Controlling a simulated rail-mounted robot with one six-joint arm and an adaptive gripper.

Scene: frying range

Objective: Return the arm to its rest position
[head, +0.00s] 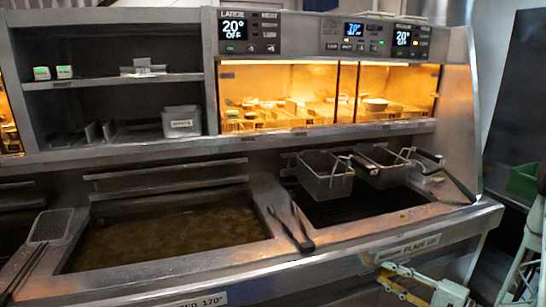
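What looks like my gripper (388,276) shows at the lower right, in front of the fryer's front panel. It is pale with yellowish parts and points left. It is small and partly cut off by the bottom edge, so I cannot tell whether its fingers are open or shut. I see no object held in it. It appears clear of the baskets and of the tongs.
Two wire baskets (326,178) (381,166) hang over the right fryer well. Dark tongs (291,228) lie on the divider beside the left oil vat (170,238). A lit warming cabinet (288,78) and shelves (112,80) stand behind. A dark panel (517,90) stands at right.

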